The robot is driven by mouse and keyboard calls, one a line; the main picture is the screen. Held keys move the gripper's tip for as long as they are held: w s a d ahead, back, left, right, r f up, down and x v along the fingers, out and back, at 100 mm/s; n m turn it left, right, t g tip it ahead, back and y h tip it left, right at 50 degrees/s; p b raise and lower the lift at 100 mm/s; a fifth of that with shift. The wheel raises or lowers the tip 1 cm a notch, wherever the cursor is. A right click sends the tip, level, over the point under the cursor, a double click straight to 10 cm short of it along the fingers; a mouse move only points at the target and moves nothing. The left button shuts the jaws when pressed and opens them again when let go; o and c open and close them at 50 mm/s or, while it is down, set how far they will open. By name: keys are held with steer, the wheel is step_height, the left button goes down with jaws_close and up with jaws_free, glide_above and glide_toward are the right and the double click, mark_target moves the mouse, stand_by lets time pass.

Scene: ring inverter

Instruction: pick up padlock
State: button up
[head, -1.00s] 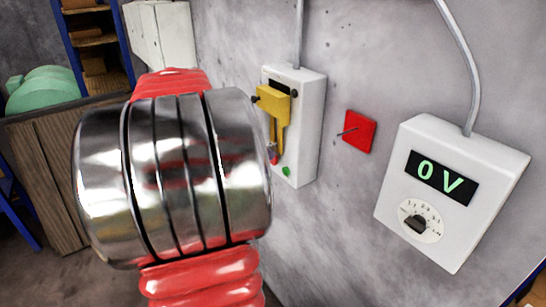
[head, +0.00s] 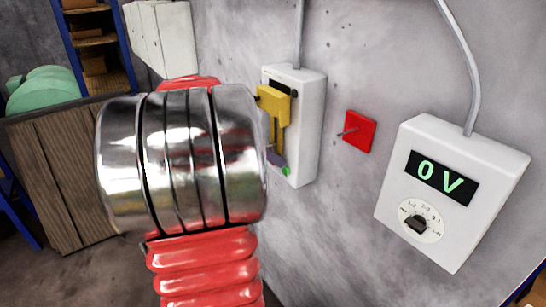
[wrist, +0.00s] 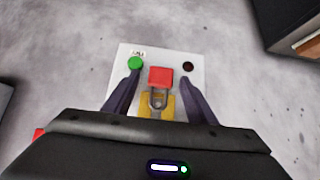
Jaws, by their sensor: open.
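The padlock (wrist: 160,77) has a red body and a metal shackle, which overlaps the yellow lever (wrist: 157,106) in the wrist view. My gripper (wrist: 160,80) is open, with one dark purple finger on each side of the padlock in that view. I cannot tell whether either finger touches it. In the head view a purple fingertip (head: 275,158) shows below the yellow lever (head: 272,104) on the white wall box (head: 308,115). The padlock is hidden there behind my arm and gripper.
A green button (wrist: 135,63) and a dark red round part (wrist: 188,66) flank the padlock on the box. A red wall plate (head: 359,132) with a protruding peg and a meter reading 0V (head: 450,190) are to the right.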

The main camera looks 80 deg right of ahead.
steer(key=shift+c, duration=0.2)
steer(key=c, duration=1.2)
steer(key=shift+r, duration=0.1)
steer(key=w+a, duration=0.8)
steer(key=a, duration=0.1)
steer(key=w+a, duration=0.4)
steer(key=shift+a+r, duration=0.25)
steer(key=shift+a, duration=0.05)
